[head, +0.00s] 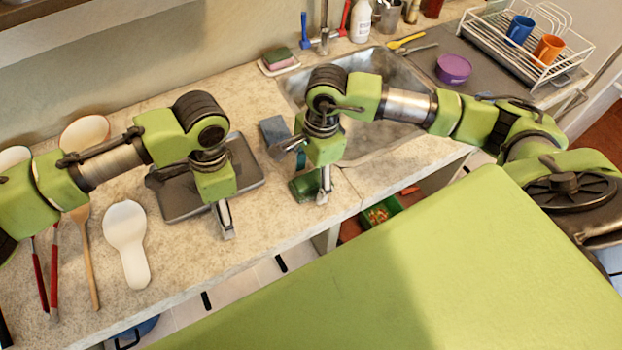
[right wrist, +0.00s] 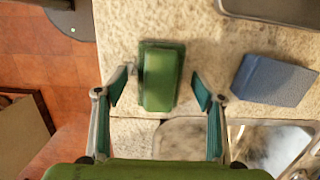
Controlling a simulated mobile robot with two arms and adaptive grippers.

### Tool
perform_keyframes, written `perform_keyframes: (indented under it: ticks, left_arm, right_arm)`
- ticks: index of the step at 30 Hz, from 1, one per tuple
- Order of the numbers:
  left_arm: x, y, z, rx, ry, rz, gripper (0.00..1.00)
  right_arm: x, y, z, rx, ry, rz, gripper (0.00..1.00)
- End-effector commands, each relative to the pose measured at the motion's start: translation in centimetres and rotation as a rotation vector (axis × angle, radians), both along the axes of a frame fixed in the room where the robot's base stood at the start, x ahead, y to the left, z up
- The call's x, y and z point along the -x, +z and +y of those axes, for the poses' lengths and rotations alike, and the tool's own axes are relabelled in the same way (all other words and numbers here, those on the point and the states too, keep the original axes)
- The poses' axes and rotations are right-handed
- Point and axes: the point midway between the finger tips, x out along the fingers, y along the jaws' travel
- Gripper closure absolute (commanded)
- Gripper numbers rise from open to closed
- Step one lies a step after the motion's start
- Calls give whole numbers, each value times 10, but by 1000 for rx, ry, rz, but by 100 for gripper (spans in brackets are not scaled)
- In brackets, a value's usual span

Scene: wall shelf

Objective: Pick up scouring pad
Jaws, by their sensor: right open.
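A green scouring pad (head: 303,188) lies on the counter near its front edge; it is a green block (right wrist: 162,78) in the right wrist view. My right gripper (head: 314,180) is above it, pointing down. In the right wrist view its open fingers (right wrist: 160,90) stand on either side of the pad, with a gap on each side. In the head view the gripper hides part of the pad. My left gripper (head: 226,224) hangs over the counter to the left, in front of a dark tray; its finger opening is unclear.
A blue sponge (head: 273,131) lies beside the pad, near the sink (head: 385,140). The dark tray (head: 250,160) is left of the pad. A green-and-pink sponge (head: 279,58) sits at the back. A white spoon rest (head: 126,240) and utensils lie at left.

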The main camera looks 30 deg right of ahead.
Motion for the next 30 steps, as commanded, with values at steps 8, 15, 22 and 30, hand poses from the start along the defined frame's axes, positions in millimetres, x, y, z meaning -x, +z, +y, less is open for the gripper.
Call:
perform_keyframes:
  ticks: [8, 15, 22, 30]
  left_arm:
    - [0, 0, 0, 0, 0, 0, 38]
    - [0, 0, 0, 0, 0, 0, 38]
    - [0, 0, 0, 0, 0, 0, 38]
    - [0, 0, 0, 0, 0, 0, 38]
  right_arm:
    - [0, -3, 0, 0, 0, 0, 38]
    - [0, -3, 0, 0, 0, 0, 58]
    - [0, -3, 0, 0, 0, 0, 79]
    - [-1, 8, 1, -2, 1, -3, 79]
